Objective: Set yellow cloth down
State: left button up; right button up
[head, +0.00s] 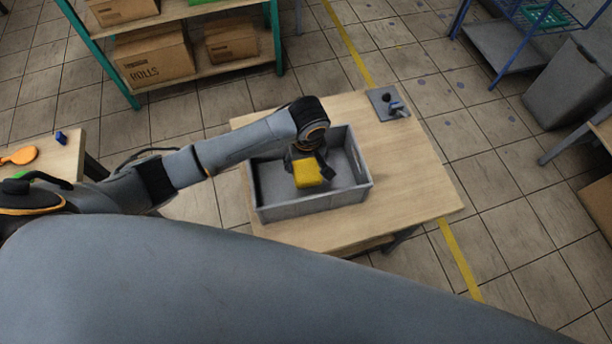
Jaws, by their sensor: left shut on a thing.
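The yellow cloth (307,173) is a small yellow block-like bundle in the head view. It shows inside the outline of a grey crate (312,207) on a wooden table. My left gripper (317,165) is shut on the cloth, with its dark fingers partly hidden by the wrist above. I cannot tell whether the cloth touches the crate floor. My right gripper is not in view.
The wooden table (410,190) has free room right of the crate. A grey plate with a small blue and dark device (390,103) sits at its far edge. A shelf with cardboard boxes (153,58) stands behind. An orange paddle-like thing (20,156) lies on another table at left.

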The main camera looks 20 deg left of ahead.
aim_at(306, 166)
pick_arm(q)
notch_tip(306, 166, down, 4)
jog(key=shift+w, duration=0.1)
notch_tip(306, 166, down, 3)
jog(key=shift+f, duration=0.45)
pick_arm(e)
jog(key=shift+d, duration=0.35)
pick_arm(q)
jog(key=shift+f, duration=0.1)
jog(key=o, duration=1)
jog(key=shift+o, duration=0.2)
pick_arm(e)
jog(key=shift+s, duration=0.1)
pick_arm(q)
jog(key=r, duration=0.4)
jog(key=s+r, duration=0.1)
jog(key=r, duration=0.7)
jog(key=shift+s+d+r, duration=0.1)
jog(key=shift+s+d, duration=0.05)
jog(key=shift+d, duration=0.25)
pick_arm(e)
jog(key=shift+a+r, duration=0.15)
